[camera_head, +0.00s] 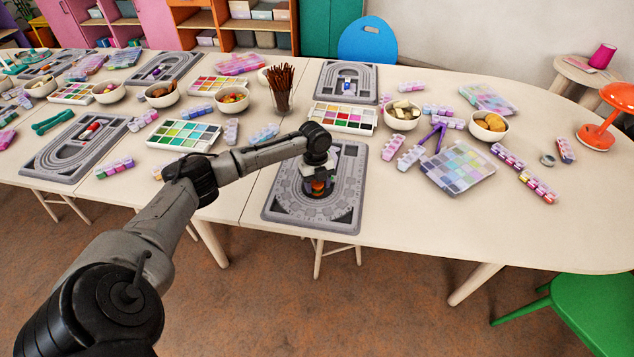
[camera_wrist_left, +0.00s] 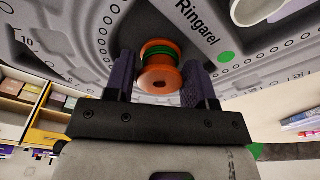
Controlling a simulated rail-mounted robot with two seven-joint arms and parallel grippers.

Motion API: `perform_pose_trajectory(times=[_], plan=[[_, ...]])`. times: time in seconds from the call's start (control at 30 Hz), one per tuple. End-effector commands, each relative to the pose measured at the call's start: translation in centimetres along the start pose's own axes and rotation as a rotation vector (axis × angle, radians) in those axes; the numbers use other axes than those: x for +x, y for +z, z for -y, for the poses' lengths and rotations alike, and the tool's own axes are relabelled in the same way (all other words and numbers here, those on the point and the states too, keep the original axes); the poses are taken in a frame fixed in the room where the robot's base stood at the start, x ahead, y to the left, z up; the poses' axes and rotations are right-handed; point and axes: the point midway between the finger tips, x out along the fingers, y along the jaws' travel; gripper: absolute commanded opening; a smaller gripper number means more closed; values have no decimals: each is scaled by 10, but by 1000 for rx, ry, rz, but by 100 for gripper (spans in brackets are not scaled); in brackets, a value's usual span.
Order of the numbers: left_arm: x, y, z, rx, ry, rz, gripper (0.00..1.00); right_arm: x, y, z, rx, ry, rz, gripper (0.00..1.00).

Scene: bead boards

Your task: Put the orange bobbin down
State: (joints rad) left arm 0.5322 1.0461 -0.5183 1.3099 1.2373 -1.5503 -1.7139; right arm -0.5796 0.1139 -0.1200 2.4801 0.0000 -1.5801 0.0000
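The orange bobbin (camera_wrist_left: 159,76), wound with green thread, sits between the fingers of my left gripper (camera_wrist_left: 159,82) in the left wrist view. In the head view the left gripper (camera_head: 318,184) points down over the grey bead board (camera_head: 338,218) at the table's front edge. The bobbin (camera_head: 318,187) shows there low at the fingertips, partly hidden by the gripper. I cannot tell whether it touches the board. My right gripper is not in view.
A paint-like bead tray (camera_head: 345,118), a cup of brown sticks (camera_head: 281,90) and a second grey board (camera_head: 347,82) stand behind. A pastel bead case (camera_head: 457,168) and purple tweezers (camera_head: 434,134) lie to the right. The table's right end is mostly clear.

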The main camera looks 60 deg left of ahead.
Motion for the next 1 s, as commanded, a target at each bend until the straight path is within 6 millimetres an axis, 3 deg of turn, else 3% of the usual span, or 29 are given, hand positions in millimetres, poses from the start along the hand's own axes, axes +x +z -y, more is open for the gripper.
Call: perform_pose_trajectory(times=[0.33,0.8,1.0], plan=[[-4,0,0,1,-2,0,53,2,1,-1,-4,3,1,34],[-87,-1,1,0,-3,0,53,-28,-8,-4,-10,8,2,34],[-112,0,1,-1,-2,-1,53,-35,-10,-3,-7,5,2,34]])
